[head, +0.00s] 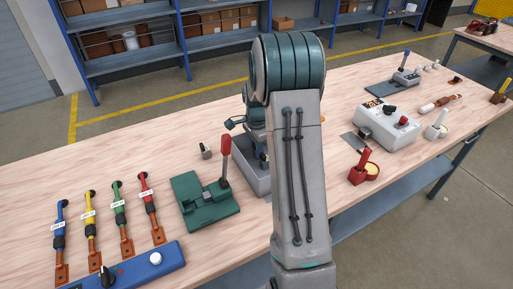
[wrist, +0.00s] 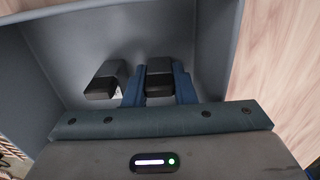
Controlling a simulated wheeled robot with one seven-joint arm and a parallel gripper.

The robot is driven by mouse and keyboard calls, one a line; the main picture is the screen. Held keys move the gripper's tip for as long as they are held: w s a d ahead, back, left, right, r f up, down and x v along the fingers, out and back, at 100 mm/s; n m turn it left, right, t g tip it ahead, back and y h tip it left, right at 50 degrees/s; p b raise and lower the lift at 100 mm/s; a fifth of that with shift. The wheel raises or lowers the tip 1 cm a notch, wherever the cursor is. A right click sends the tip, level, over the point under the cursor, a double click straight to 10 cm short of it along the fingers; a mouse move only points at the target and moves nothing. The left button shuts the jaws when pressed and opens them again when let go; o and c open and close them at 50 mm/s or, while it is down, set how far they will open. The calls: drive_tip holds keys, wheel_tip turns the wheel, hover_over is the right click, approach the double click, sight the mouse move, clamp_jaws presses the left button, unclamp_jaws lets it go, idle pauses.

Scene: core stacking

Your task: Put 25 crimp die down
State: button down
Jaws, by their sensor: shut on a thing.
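In the wrist view my gripper (wrist: 158,88) is shut, its two blue fingers on either side of a dark block-shaped die (wrist: 160,72). I take this to be the 25 crimp die, but no number is readable on it. The gripper and die are inside a grey open bin (wrist: 215,45). A second dark die (wrist: 103,82) lies in the bin just left of the fingers. Whether the held die touches the bin floor I cannot tell. In the head view the bin (head: 248,172) is partly hidden behind my arm, and the held die is hidden.
A small grey piece (head: 206,152) stands on the wooden bench (head: 130,150) left of the bin. A green press with a red lever (head: 205,200) is in front of it. Several coloured cables (head: 119,215) and a blue box (head: 140,265) are at front left.

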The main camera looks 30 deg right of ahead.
drive_tip(key=c, duration=1.5)
unclamp_jaws()
wheel_tip(320, 180, up, 12)
drive_tip(key=shift+r, duration=0.15)
